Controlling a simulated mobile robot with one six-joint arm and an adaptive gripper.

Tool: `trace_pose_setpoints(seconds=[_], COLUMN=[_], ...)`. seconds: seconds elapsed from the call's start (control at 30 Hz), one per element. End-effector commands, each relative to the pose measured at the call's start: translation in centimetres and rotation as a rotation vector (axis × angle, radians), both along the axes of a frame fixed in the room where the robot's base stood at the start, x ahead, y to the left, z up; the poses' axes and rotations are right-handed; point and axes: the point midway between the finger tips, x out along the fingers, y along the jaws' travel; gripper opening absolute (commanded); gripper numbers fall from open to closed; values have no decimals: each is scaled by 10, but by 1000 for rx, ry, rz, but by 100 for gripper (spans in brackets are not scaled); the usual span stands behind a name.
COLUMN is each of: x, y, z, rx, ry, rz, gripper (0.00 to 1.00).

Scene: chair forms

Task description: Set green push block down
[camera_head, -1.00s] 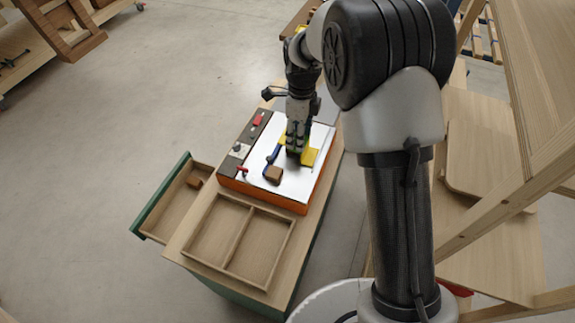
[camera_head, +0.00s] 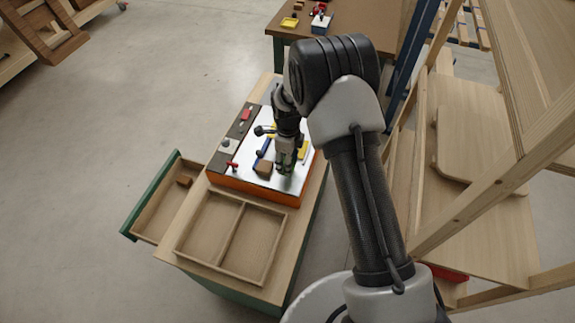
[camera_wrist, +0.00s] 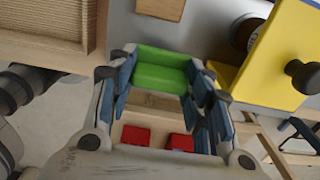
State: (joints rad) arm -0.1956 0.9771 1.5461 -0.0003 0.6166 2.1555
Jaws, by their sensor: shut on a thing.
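The green push block (camera_wrist: 160,72) sits between the fingers of my gripper (camera_wrist: 161,85) in the wrist view. In the head view my gripper (camera_head: 286,172) points down over the near right part of the shiny plate (camera_head: 233,172), and a bit of green shows at its tip. The gripper is shut on the green block. I cannot tell whether the block touches the plate. A yellow block with a black knob (camera_wrist: 272,50) is close by on the right in the wrist view.
A brown block (camera_head: 264,168) and a blue piece (camera_head: 263,148) are left of the gripper. A two-compartment tray (camera_head: 178,240) lies in front. A green-fronted drawer (camera_head: 150,190) stands open at left. Two red blocks (camera_wrist: 136,135) show below the gripper in the wrist view.

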Motion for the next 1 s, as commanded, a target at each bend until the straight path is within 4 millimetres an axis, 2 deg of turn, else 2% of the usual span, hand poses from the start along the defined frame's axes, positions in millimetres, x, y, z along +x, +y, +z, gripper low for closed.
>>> trace_pose_setpoints(seconds=[0.1, 0.17, 0.53, 0.57, 0.83, 1.0], x=[-1, -1, 0, -1, -1, -1], y=[0, 0, 0, 0, 0, 0], z=[-22, -27, -32, -32, -31, -31], rx=[0, 0, -1, 0, 0, 0], ry=[4, 2, 1, 2, 2, 2], rz=[0, 0, 0, 0, 0, 0], gripper=[23, 23, 23, 47, 65, 66])
